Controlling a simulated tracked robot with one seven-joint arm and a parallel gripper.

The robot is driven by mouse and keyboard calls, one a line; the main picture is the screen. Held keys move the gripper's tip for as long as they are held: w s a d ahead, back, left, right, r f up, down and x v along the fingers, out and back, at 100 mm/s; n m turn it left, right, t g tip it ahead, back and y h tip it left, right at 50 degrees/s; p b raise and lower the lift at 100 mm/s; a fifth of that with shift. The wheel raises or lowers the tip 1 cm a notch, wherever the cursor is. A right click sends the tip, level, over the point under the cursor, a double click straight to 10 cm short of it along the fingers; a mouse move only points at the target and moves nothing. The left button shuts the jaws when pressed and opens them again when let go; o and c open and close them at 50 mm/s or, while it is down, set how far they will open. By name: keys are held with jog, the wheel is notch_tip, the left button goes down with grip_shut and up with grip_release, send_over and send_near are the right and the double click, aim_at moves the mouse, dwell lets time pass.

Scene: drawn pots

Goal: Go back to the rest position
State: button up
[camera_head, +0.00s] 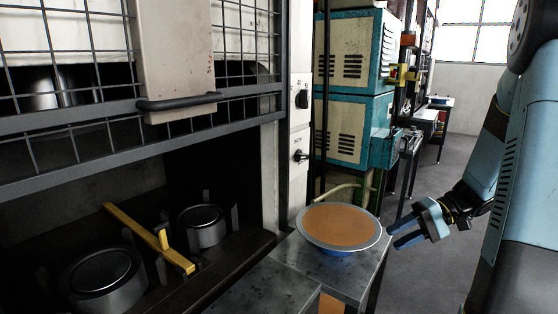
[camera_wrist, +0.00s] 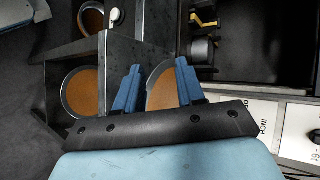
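My gripper (camera_head: 392,236) is in the head view, just right of a shallow bowl (camera_head: 340,229) with a blue outside and an orange-brown surface inside. The bowl stands upright on a grey metal table (camera_head: 285,291). The two blue fingers point left towards it and are spread, with nothing held between them. In the wrist view my gripper (camera_wrist: 158,64) also shows its fingers apart. An orange-brown round vessel (camera_wrist: 162,90) appears beyond and between them, partly hidden by the fingers.
A dark stove bay with round burners (camera_head: 103,280) and a yellow bar (camera_head: 150,240) lies left. A raised mesh guard (camera_head: 60,140) hangs above. A teal cabinet (camera_head: 345,130) stands behind the bowl. Two more orange-brown vessels (camera_wrist: 82,92) (camera_wrist: 92,20) show in the wrist view. Open floor lies right.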

jog(key=s+a+r+t+h, duration=0.3)
jog(key=s+r+h, duration=0.3)
jog(key=s+r, duration=0.1)
jog(key=s+a+r+n+t+h, duration=0.1)
jog(key=s+a+r+t+h, duration=0.2)
jog(key=s+r+h, duration=0.3)
jog(key=shift+s+a+r, duration=0.3)
jog(key=shift+s+r, duration=0.45)
jog(key=shift+r, duration=0.25)
